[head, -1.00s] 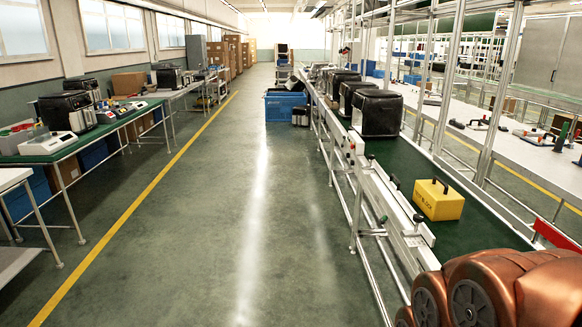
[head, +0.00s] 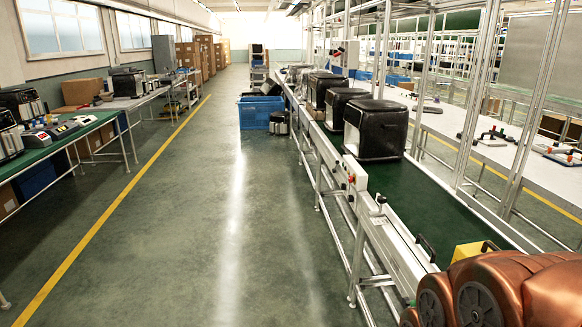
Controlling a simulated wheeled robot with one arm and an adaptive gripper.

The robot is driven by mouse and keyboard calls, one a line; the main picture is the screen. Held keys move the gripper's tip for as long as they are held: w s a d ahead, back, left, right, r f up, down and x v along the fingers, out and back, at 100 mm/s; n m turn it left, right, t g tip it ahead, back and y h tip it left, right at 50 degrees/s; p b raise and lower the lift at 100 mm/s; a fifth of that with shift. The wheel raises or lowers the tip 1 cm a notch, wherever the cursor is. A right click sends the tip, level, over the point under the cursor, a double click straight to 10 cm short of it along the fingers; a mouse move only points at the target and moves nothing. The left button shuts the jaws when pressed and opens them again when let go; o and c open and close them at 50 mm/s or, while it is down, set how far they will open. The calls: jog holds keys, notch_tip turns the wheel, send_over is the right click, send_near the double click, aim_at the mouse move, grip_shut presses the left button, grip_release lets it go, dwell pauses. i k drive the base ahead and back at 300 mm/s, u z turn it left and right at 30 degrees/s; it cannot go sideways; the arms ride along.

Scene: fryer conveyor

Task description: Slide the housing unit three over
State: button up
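Several black fryer housings stand in a row on the green conveyor belt (head: 450,205). The nearest housing (head: 376,130) is the largest in view, upright, with a lighter front face. Behind it stand a second housing (head: 345,105) and a third housing (head: 322,90), with more farther back partly hidden. My copper-coloured arm links fill the lower right corner, well short of the housings. My gripper does not show in the head view.
A yellow block (head: 468,254) with a black handle sits on the near belt, partly hidden by my arm. The conveyor's metal side rail (head: 395,240) runs along its left. Blue crates (head: 258,112) stand beside the line. The floor aisle (head: 190,220) is clear. Workbenches line the left.

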aim_at(376, 131)
jog(key=u, duration=0.1)
jog(key=i, duration=3.45)
jog(key=u, duration=0.25)
jog(key=i, duration=1.35)
jog(key=u, duration=0.15)
